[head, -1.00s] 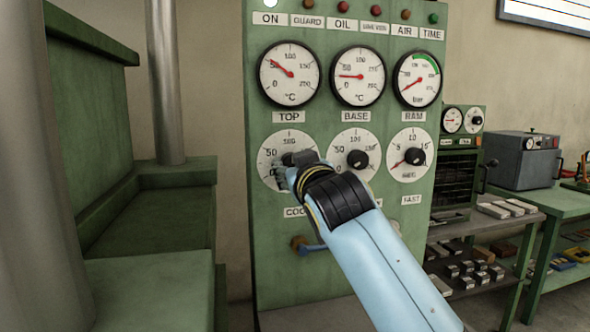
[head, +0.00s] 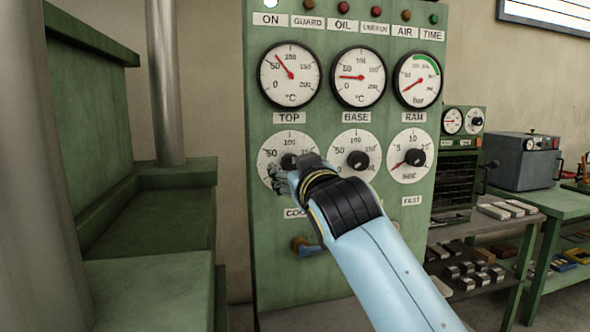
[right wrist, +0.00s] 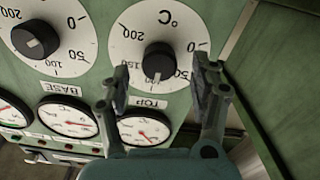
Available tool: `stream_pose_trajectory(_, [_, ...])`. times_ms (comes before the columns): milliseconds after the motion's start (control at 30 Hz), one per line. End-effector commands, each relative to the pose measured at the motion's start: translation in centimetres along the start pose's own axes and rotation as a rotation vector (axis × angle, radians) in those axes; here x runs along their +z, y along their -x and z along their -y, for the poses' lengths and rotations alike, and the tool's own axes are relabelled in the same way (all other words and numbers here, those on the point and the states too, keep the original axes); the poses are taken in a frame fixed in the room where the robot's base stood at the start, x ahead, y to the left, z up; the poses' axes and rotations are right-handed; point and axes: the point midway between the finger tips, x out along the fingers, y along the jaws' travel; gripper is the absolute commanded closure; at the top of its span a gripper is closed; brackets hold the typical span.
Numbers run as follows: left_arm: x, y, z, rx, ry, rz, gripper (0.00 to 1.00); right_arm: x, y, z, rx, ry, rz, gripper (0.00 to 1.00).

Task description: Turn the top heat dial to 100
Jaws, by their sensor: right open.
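The top heat dial (head: 268,152) is a white round scale with a black knob (head: 289,161), below the TOP label on the green panel. My right gripper (head: 284,176) is in front of it and hides its lower right part. In the right wrist view, the dial (right wrist: 128,45) appears upside down. My right gripper (right wrist: 162,85) is open there, with one finger to each side of the knob (right wrist: 158,60) and gaps visible. A light mark on the knob points toward the TOP label side, around 100; the exact reading is unclear. My left gripper is not seen.
The TOP gauge (head: 290,88) above has its red needle between 50 and 100. The base dial (head: 340,145) and a third dial (head: 398,142) sit close to the right. A green press frame (head: 95,130) stands left; a shelf with metal blocks (head: 478,268) stands right.

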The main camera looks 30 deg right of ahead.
Motion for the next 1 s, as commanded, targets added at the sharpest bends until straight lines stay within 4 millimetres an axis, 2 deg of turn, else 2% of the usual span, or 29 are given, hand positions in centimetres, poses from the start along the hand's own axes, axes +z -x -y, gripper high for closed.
stream_pose_trajectory(200, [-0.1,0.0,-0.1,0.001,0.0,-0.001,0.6,0.2,4.0,0.0,0.0,-0.002,0.004,0.37])
stream_pose_trajectory(400, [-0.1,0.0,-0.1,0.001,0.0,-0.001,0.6,0.1,5.9,0.0,0.0,0.0,0.003,0.37])
stream_pose_trajectory(1000, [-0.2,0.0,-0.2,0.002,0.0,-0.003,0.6,0.1,6.1,0.0,0.0,0.001,0.003,0.37])
